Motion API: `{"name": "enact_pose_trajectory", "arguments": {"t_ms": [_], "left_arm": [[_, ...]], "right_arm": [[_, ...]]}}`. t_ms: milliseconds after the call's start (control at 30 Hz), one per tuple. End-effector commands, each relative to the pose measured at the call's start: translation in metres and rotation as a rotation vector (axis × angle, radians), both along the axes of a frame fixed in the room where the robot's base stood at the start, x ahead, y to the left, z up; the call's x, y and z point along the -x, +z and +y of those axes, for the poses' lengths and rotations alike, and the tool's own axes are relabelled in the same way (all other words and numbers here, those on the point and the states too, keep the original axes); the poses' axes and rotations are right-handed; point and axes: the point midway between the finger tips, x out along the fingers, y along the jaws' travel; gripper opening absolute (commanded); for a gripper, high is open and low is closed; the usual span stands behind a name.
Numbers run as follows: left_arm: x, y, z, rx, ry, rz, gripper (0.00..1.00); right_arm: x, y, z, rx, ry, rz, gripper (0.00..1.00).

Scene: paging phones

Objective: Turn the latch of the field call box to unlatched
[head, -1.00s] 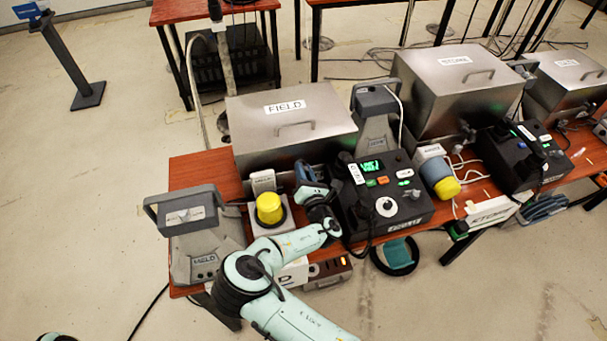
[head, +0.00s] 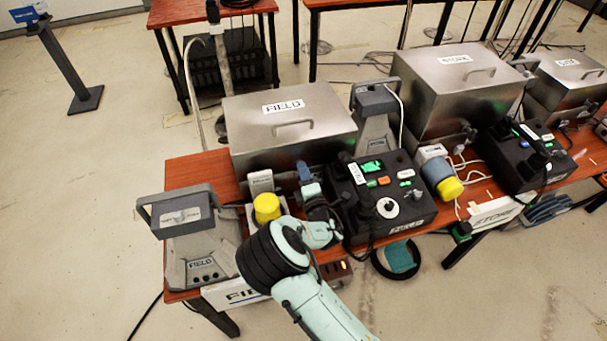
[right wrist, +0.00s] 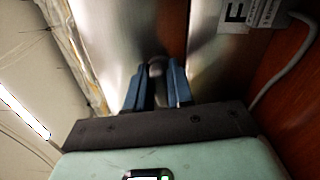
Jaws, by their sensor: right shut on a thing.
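The field call box is a steel box (head: 290,135) with a lid handle and a FIELD label, on the red-brown table at centre left. My right gripper (head: 304,173) is at its front face. In the right wrist view, the blue fingers of my right gripper (right wrist: 156,88) are closed on a dark rounded piece, the latch (right wrist: 156,69), against the steel front. Most of the latch is hidden between the fingers, so its turn angle is hard to tell. My left gripper is out of view.
A grey FIELD phone (head: 195,235) and a yellow-topped beacon (head: 267,207) stand left of my right arm. A black console (head: 385,200) stands close on its right. A STORE steel box (head: 455,90) is further right.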

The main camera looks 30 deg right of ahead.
Motion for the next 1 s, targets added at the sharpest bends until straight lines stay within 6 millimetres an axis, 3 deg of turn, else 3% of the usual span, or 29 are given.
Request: {"name": "enact_pose_trajectory", "arguments": {"t_ms": [333, 867, 900, 967, 1000], "left_arm": [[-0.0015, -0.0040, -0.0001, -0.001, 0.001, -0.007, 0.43], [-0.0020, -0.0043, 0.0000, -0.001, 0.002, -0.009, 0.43], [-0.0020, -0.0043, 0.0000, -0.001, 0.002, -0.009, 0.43], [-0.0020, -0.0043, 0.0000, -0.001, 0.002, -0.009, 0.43], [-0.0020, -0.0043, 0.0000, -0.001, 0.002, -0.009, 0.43]], "right_arm": [[0.0002, -0.0019, 0.0012, -0.138, 0.003, -0.031, 0.00], [0.0002, -0.0024, 0.0018, -0.162, 0.003, -0.034, 0.00], [0.0002, -0.0024, 0.0019, -0.162, 0.003, -0.034, 0.25], [0.0002, -0.0023, 0.0018, -0.162, 0.003, -0.034, 0.43], [0.0001, -0.0021, 0.0016, -0.161, 0.002, -0.034, 0.43]]}}
